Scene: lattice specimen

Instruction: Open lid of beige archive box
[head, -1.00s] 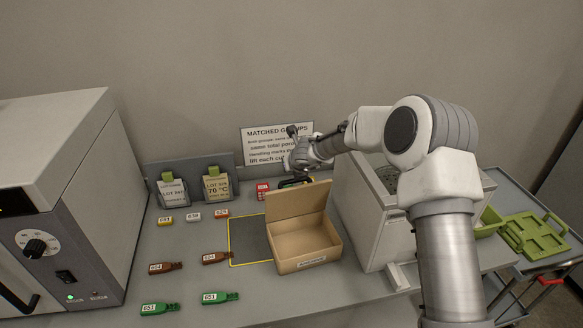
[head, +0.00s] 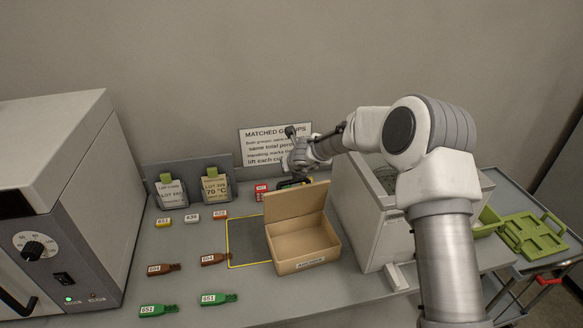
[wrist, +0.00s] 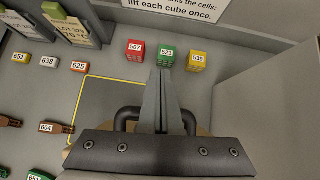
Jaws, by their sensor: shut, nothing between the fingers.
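The beige archive box (head: 308,249) stands on the bench with its lid (head: 296,201) raised at the back, leaning slightly backward. The inside of the box is visible and looks empty. My gripper (head: 295,150) is above and behind the lid, apart from it. In the wrist view my gripper (wrist: 161,85) has its fingers together with nothing between them. Only small beige parts of the box show there, mostly hidden behind the gripper body.
A yellow-outlined area (head: 248,241) lies left of the box. Labelled cubes in red (wrist: 136,49), green (wrist: 167,58) and yellow (wrist: 197,61) stand near the wall. A white bin (head: 366,215) is close on the right. Several coloured tags and an oven (head: 60,200) are left.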

